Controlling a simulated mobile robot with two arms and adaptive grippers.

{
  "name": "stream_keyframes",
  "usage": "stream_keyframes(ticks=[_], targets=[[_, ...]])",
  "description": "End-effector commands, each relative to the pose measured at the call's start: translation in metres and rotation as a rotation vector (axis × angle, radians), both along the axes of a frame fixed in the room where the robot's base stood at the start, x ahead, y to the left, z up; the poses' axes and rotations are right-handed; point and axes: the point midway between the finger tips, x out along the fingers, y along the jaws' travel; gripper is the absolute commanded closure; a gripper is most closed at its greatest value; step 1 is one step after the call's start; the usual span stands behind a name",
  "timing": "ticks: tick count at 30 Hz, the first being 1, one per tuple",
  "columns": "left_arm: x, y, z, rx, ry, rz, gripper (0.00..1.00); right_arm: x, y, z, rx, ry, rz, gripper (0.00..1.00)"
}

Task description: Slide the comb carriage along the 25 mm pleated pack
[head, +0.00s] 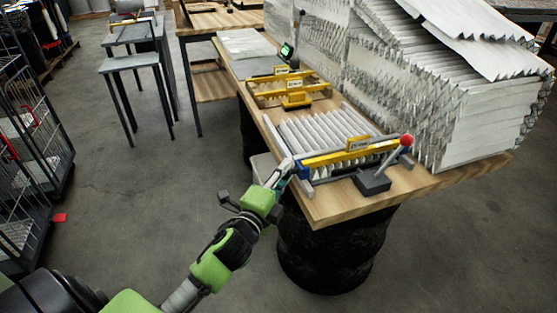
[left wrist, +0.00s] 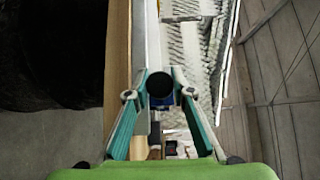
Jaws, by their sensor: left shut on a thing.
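The comb carriage (head: 352,152) is a yellow bar with a small label and blue end parts, lying across the near end of the white pleated pack (head: 318,131) on the wooden bench. My left gripper (head: 284,172) is at the carriage's left end, at the bench's front edge. In the left wrist view its teal fingers (left wrist: 161,88) are closed on a dark round knob (left wrist: 160,84), which hides what is directly behind it. The link between knob and carriage is not clear. My right gripper is in neither view.
Another yellow comb frame (head: 295,90) sits farther back. Tall stacks of pleated filters (head: 470,110) line the bench's far side.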

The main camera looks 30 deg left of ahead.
Motion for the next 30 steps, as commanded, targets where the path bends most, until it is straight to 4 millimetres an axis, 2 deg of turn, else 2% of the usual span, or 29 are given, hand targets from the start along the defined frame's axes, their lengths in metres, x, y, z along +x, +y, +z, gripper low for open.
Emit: stream_keyframes(ticks=[6,19,20,21,30], targets=[[-0.01,-0.012,-0.001,-0.001,0.001,0.0,1.0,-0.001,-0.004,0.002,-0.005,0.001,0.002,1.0],[-0.012,-0.014,-0.001,0.0,0.002,-0.001,1.0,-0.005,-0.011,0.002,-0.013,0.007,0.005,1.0],[-0.012,-0.014,-0.001,0.0,0.002,-0.001,0.7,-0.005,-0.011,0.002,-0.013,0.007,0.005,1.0],[-0.012,-0.014,-0.001,0.0,0.002,-0.001,0.61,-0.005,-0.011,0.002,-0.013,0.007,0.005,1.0],[-0.012,-0.014,-0.001,0.0,0.001,-0.001,0.61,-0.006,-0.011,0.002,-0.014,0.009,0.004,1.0]])
